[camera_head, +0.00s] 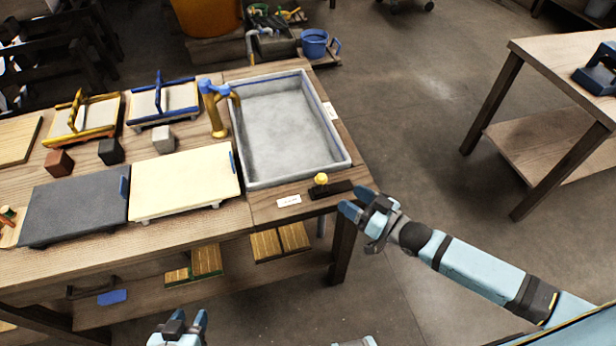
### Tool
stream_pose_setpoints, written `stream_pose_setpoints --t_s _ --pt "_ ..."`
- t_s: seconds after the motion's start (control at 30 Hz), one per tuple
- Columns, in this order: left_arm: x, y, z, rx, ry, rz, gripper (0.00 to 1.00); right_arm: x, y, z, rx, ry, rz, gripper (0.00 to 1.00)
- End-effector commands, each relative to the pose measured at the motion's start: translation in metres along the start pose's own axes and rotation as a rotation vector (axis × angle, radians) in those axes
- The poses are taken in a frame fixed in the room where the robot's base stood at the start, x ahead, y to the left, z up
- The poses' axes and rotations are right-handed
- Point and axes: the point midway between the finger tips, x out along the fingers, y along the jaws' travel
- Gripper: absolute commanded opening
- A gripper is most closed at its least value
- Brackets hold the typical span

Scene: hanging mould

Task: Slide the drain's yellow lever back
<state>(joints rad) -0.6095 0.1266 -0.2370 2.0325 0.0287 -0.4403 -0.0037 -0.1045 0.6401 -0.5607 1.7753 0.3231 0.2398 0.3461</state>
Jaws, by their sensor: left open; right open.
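The drain's yellow lever (321,179) is a small knob standing on a dark slotted base (329,190) at the front right corner of the bench. The grey sink basin (285,130) with a blue-edged rim is just behind it. My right gripper (358,202) is open and empty, close to the right end of the dark base and apart from the yellow knob. My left gripper (180,328) is open and empty at the bottom edge, in front of the bench and well away from the lever; its lower part is cut off by the frame.
A brass tap with a blue handle (214,100) stands left of the basin. A cream board (182,181), a dark board (74,206) and three small cubes lie further left. A white label (288,200) sits left of the lever.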

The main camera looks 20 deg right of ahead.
Motion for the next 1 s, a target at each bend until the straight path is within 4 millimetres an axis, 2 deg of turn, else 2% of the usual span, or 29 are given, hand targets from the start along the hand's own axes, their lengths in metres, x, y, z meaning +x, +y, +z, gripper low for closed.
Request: stream_pose_setpoints --t_s 0.3,0.5,0.7,1.0 --pt "0.0 0.0 0.0 -0.001 0.003 -0.001 0.43 0.07 0.0 -0.002 -0.002 0.003 0.0 0.58" --pt "0.002 -0.002 0.005 0.001 -0.006 -0.004 0.43 0.102 0.0 -0.001 -0.002 0.001 0.001 0.58" --pt "0.001 -0.003 0.004 0.005 -0.006 -0.005 0.43 0.116 0.0 0.0 -0.002 -0.001 0.001 0.58" --pt "0.0 -0.004 0.001 0.006 0.0 -0.005 0.43 0.118 0.0 0.0 -0.002 -0.001 0.001 0.58"
